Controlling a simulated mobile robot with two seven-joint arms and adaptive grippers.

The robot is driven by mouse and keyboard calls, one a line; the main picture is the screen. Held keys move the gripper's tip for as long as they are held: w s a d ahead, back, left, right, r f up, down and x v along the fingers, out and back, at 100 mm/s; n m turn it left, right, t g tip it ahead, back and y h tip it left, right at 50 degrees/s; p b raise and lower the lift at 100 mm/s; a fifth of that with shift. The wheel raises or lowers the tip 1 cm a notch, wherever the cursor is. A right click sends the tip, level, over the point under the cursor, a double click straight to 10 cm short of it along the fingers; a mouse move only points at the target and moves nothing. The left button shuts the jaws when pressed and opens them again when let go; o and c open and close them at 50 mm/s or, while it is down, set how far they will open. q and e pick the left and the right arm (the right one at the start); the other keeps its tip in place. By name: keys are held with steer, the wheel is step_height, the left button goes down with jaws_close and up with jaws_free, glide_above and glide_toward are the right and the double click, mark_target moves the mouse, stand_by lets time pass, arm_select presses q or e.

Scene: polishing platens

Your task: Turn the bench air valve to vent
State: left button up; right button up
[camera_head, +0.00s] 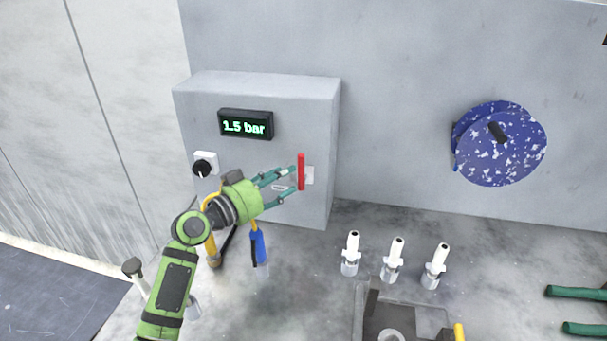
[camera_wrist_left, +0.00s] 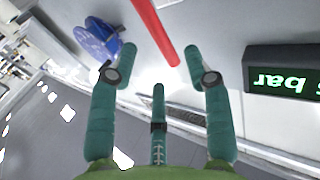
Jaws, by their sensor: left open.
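The air valve's red handle (camera_head: 301,172) stands upright on the right part of the grey box's front (camera_head: 310,120). A display (camera_head: 246,124) on the box reads 1.5 bar. My left gripper (camera_head: 294,181) is open, its teal fingers just left of the red handle. In the left wrist view the red handle (camera_wrist_left: 155,32) lies ahead of and between the open fingertips (camera_wrist_left: 158,65); I cannot tell whether any finger touches it. The mark on the small label beside the handle is too small to read. My right gripper is not in view.
A black knob (camera_head: 203,167) is on the box's left. A blue-handled tool (camera_head: 259,247) stands below the box. Several white nozzle-like pieces (camera_head: 394,258) and a grey fixture (camera_head: 420,318) are at the front. A speckled blue disc (camera_head: 502,145) hangs on the right wall. Green bars (camera_head: 580,293) lie far right.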

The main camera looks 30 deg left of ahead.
mark_target(301, 169)
arm_select(q)
steer(key=x, duration=0.1)
steer(key=p+x, duration=0.1)
steer(key=x, duration=0.1)
steer(key=p+x, duration=0.1)
steer(key=x, duration=0.1)
steer(key=shift+w+r, duration=0.15)
steer(key=shift+r, duration=0.15)
steer(key=shift+w+d+f+p, duration=0.15)
steer(key=shift+w+d+p, duration=0.2)
steer(key=shift+w, duration=0.2)
jaws_close()
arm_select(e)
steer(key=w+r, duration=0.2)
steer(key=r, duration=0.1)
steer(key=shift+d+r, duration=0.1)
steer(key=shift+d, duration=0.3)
